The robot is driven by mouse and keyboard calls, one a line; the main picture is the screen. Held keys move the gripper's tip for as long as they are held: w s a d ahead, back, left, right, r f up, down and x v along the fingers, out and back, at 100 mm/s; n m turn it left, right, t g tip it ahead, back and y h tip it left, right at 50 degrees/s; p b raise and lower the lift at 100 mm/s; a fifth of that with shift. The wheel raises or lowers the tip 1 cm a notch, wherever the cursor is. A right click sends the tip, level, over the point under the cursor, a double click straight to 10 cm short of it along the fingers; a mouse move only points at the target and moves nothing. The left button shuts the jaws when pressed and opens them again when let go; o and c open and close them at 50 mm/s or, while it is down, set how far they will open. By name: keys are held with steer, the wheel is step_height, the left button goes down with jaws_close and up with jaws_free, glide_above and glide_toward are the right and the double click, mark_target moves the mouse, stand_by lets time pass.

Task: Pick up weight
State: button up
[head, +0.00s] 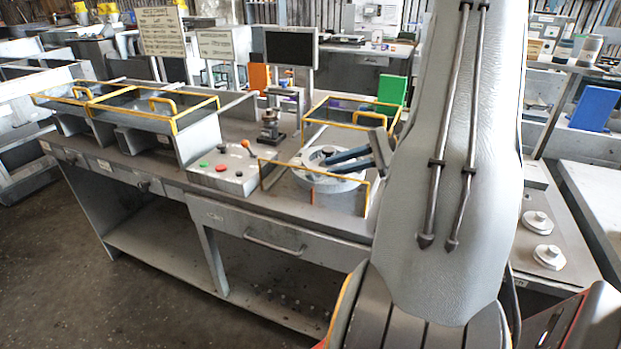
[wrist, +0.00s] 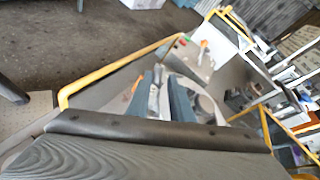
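Two round silver weights with raised knobs, the rear one (head: 537,222) and the front one (head: 550,257), sit on the grey surface at the right of the head view. They look like the task's weights. My gripper (head: 328,164) is well to the left of them, low over a round grey housing (head: 310,181) inside a yellow-railed frame. Its two blue fingers (wrist: 160,97) also show in the wrist view, apart from each other. A grey shape shows between them; I cannot tell whether it is held or behind. My arm hides part of the bench.
Yellow rails (head: 363,211) surround the housing closely. A control box (head: 222,170) with red and green buttons and a dark metal fixture (head: 269,128) stand to the left. Yellow-handled trays (head: 130,103) are farther left. A green panel (head: 392,90) stands behind.

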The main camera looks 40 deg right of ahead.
steer(key=p+x, duration=0.1)
steer(key=x, duration=0.1)
steer(key=p+x, duration=0.1)
steer(key=x, duration=0.2)
steer(key=shift+w+a+f, duration=0.1)
steer(key=shift+a+f, duration=0.05)
steer(key=shift+f, duration=0.2)
jaws_close()
